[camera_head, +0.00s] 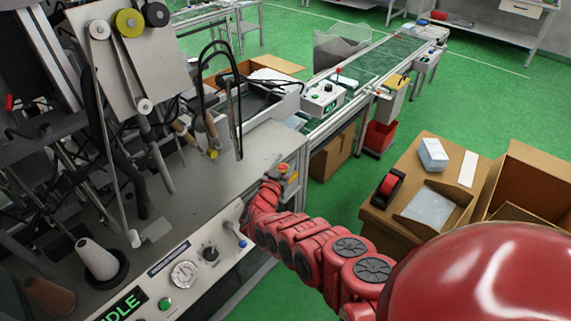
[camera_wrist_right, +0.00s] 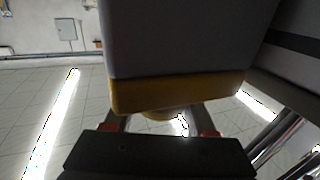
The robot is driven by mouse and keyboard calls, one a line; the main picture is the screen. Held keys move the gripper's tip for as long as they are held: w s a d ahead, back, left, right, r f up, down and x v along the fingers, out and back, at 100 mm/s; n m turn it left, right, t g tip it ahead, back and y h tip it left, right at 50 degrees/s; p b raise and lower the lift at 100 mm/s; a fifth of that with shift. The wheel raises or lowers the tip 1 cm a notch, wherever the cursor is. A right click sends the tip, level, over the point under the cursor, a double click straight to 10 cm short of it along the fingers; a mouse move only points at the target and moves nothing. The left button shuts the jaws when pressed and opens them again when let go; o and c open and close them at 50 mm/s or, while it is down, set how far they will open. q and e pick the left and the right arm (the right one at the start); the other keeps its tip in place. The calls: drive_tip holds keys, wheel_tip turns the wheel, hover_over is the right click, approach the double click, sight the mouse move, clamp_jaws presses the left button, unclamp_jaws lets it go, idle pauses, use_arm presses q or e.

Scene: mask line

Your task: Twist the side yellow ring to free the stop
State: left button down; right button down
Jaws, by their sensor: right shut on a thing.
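The stop is a red button (camera_head: 282,168) on a small grey and yellow box at the right corner of the machine's worktop. In the right wrist view its grey housing with a yellow band (camera_wrist_right: 180,95) fills the upper middle. Below the band, a rounded yellow part, seemingly the side ring (camera_wrist_right: 158,116), shows between the two fingers. My right gripper (camera_wrist_right: 160,122) is shut on this yellow part; the dark gripper body hides its lower portion. In the head view my red right arm reaches the box from the lower right, and the fingers are hardly visible. My left gripper is out of view.
The machine's front panel has a gauge (camera_head: 184,274), a green button (camera_head: 165,303) and a lit IDLE display (camera_head: 122,305). A white cone (camera_head: 98,260) stands on the worktop. Cardboard boxes (camera_head: 402,205) stand right of my arm. A green conveyor (camera_head: 375,60) runs behind.

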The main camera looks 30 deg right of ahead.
idle(0.6)
drive_tip(key=shift+c, duration=1)
unclamp_jaws()
drive_tip(key=shift+f, duration=0.1)
drive_tip(key=shift+s+a, duration=0.1)
drive_tip(key=shift+a, duration=0.05)
drive_tip(key=p+v, duration=0.1)
drive_tip(key=v, duration=1.6)
drive_tip(key=shift+p, duration=0.35)
